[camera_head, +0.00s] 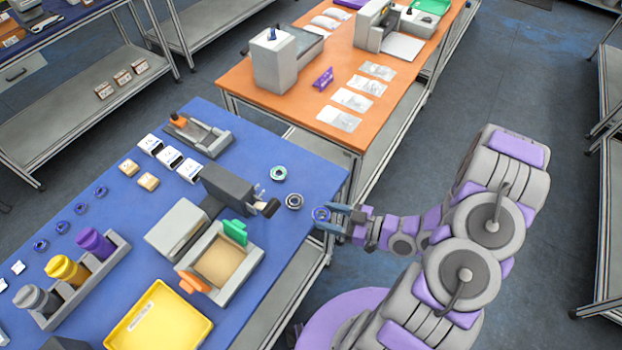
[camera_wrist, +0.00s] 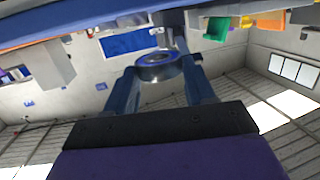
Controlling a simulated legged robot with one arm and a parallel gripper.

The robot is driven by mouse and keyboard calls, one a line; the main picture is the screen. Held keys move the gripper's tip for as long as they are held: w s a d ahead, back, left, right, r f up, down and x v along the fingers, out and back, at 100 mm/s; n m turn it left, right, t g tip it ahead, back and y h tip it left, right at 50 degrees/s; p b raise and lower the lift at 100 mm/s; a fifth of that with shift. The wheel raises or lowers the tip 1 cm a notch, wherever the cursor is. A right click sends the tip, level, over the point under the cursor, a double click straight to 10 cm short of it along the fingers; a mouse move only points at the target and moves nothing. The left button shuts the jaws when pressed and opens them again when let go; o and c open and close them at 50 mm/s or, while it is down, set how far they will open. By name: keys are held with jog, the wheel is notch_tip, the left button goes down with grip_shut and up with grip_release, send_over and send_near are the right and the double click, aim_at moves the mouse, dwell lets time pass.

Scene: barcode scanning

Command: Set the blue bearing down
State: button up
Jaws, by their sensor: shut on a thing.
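My gripper (camera_head: 331,219) reaches in from the right at the right edge of the blue table (camera_head: 305,170). It is shut on the blue bearing (camera_head: 320,214), a small ring with a blue face. In the wrist view the blue bearing (camera_wrist: 156,65) sits between the two fingertips of my gripper (camera_wrist: 170,80). In the head view it is close to the table's edge; whether it touches the tabletop I cannot tell.
A grey machine with a dark arm (camera_head: 236,190) stands left of the bearings. A wooden-faced fixture with a green block (camera_head: 234,230) and a yellow tray (camera_head: 160,318) are nearer the front. An orange table (camera_head: 300,95) stands behind. Several blue rings lie at the far left.

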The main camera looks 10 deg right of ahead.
jog(key=b, duration=0.1)
send_over(318, 181)
jog(key=s, duration=0.1)
jog(key=shift+s+f, duration=0.15)
jog(key=shift+f, duration=0.55)
jog(key=f, duration=0.1)
jog(key=w+f, duration=0.1)
jog(key=shift+w+f, duration=0.1)
jog(key=shift+f, duration=0.5)
jog(key=shift+f, duration=0.1)
jog(key=o, duration=1.1)
jog(key=shift+f+b, duration=0.15)
jog(key=shift+b, duration=0.35)
